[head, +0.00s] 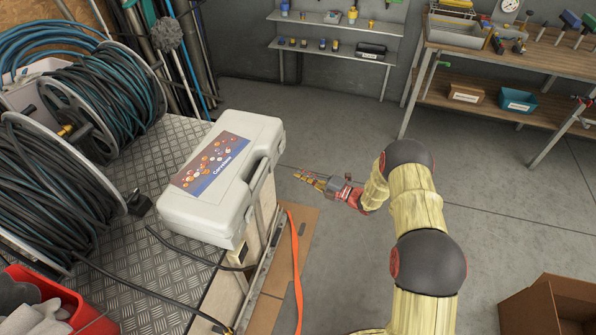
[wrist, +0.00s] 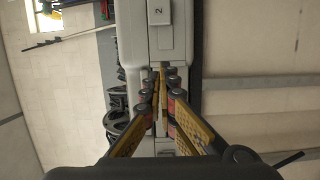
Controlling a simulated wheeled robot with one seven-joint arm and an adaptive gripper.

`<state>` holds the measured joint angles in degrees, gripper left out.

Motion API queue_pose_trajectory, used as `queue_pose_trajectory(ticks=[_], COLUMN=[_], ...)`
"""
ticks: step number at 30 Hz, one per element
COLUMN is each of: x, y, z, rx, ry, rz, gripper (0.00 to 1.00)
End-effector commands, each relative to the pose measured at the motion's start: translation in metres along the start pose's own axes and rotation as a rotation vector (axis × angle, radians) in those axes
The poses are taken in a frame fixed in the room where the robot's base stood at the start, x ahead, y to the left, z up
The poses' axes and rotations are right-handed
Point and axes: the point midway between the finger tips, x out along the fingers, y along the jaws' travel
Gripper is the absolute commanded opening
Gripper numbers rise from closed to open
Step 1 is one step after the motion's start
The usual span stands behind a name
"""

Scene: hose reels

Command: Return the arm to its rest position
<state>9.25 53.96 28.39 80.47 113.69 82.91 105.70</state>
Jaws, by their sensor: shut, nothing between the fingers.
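My arm, wrapped in a pale yellow cover with dark joints, reaches up from the lower right of the head view and bends left at the top. My gripper (head: 299,174) is at its end, pointing left toward the grey-white case (head: 222,170), with a gap of floor showing between them. In the wrist view my gripper (wrist: 160,88) has its two yellow-padded fingers converging to closed tips with nothing between them.
Two hose reels (head: 100,100) stand on the metal tread surface (head: 170,275) at left, with a red bin (head: 65,300) in front. An orange strap (head: 296,270) hangs by the case. A workbench (head: 520,55) is at upper right, a cardboard box (head: 545,305) at lower right. Open floor lies between.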

Motion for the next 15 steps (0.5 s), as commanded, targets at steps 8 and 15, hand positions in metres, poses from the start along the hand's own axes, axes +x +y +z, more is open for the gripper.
queue_pose_trajectory(ticks=[8, 15], x=[0.0004, 0.0006], y=[0.0, 0.0001], z=[0.0, 0.0001], rx=[0.0, -0.03], ry=[0.0, 0.0], rz=[0.0, 0.0], gripper=[0.0, 0.0])
